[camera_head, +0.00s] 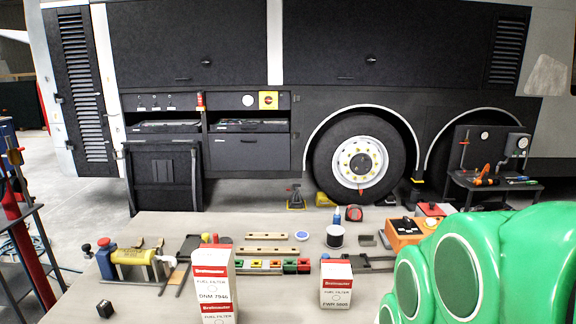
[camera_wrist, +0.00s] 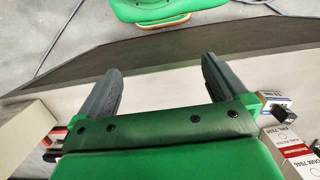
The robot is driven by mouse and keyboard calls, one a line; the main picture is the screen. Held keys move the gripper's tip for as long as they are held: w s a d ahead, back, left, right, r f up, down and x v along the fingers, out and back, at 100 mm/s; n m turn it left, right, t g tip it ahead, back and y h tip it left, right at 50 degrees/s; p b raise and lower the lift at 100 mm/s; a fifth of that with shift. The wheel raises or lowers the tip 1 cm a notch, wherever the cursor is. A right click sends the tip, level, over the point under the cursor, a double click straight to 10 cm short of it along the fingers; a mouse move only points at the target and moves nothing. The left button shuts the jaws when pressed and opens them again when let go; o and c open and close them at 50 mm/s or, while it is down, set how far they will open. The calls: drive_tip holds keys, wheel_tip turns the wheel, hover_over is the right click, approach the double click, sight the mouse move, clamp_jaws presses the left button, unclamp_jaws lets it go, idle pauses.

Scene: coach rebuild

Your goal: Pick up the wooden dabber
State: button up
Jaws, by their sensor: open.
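I cannot pick out a wooden dabber for certain in either view. Two pale wooden strips with dark spots, a rear one (camera_head: 266,236) and a front one (camera_head: 262,250), lie on the middle of the table (camera_head: 175,222), but I cannot tell them as a dabber. My gripper (camera_wrist: 163,64) is open and empty in the wrist view, its two grey fingers wide apart above the table's edge. It is not in the head view, where my green arm covers the lower right and hides part of the table.
Fuel filter boxes stand at the front, a taller one (camera_head: 212,285) and a smaller one (camera_head: 336,284). An orange box (camera_head: 403,233) is at right. A coach stands behind.

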drive_tip(key=c, duration=0.8)
